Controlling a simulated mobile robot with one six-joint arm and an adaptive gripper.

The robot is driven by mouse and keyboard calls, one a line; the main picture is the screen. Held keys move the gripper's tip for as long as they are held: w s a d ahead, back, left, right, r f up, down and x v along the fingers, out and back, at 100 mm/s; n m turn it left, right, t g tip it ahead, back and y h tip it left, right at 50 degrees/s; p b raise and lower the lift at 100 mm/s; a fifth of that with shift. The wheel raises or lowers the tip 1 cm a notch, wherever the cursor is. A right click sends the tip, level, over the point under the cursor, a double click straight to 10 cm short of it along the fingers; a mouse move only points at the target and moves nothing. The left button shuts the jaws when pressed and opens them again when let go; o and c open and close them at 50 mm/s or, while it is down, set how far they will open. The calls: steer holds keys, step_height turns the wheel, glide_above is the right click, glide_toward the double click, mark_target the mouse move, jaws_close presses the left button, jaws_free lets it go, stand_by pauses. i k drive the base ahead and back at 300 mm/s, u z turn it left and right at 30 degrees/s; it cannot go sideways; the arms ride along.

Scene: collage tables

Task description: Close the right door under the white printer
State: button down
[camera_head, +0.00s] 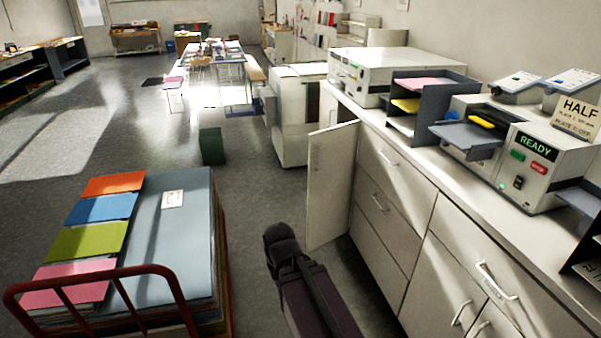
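The white printer (395,68) stands on the far part of the long white counter. Below it, a white cabinet door (331,185) stands open and juts out into the aisle. Its right edge is at the cabinet front, beside a stack of drawers. Part of the cabinet opening (328,108) shows behind the door's top edge. The dark end of my arm, with my gripper (279,236), is in front and to the left of the open door's lower part. A gap of floor shows between them. I cannot make out fingers or anything held.
A red-railed cart (110,272) with stacked coloured paper stands at the left front. Drawers (385,165) and closed doors with handles line the counter at right. A white floor unit (298,115) and a green box (211,146) stand beyond. Floor between cart and door is clear.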

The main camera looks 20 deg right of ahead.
mark_target(332, 152)
steer(key=u, duration=0.15)
steer(key=i, duration=0.7)
steer(key=z, duration=0.5)
steer(key=i, duration=0.65)
steer(key=z, duration=0.45)
